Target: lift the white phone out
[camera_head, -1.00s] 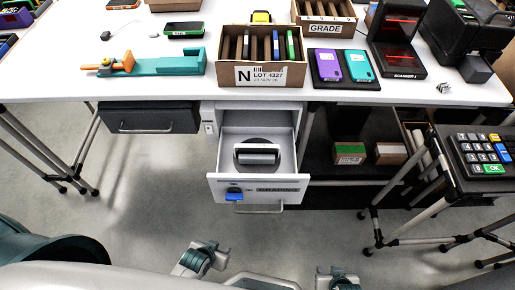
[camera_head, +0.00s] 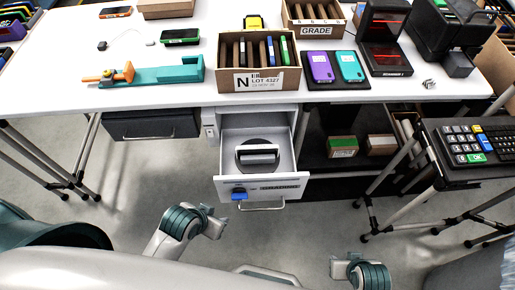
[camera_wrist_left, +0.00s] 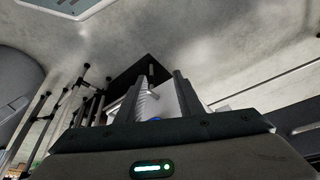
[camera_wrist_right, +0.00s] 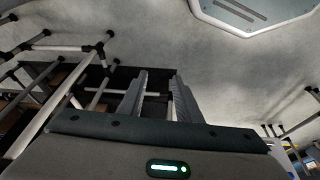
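I cannot clearly pick out a white phone there; a narrow pale edge (camera_head: 242,51) shows between dividers. My left gripper (camera_head: 215,222) is open and empty, low in front of the table, left of the open drawer. My right gripper (camera_head: 341,264) is open and empty, low at the bottom edge. Both finger gaps show in the wrist views (camera_wrist_left: 158,95) (camera_wrist_right: 158,95).
The open drawer (camera_head: 262,188) juts out below the carton, holding a round dark piece with a pale bar. Purple (camera_head: 320,67) and teal (camera_head: 350,66) phones lie on a dark tray right of the carton. A teal fixture (camera_head: 165,73) lies left. A keypad stand (camera_head: 470,145) is at right.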

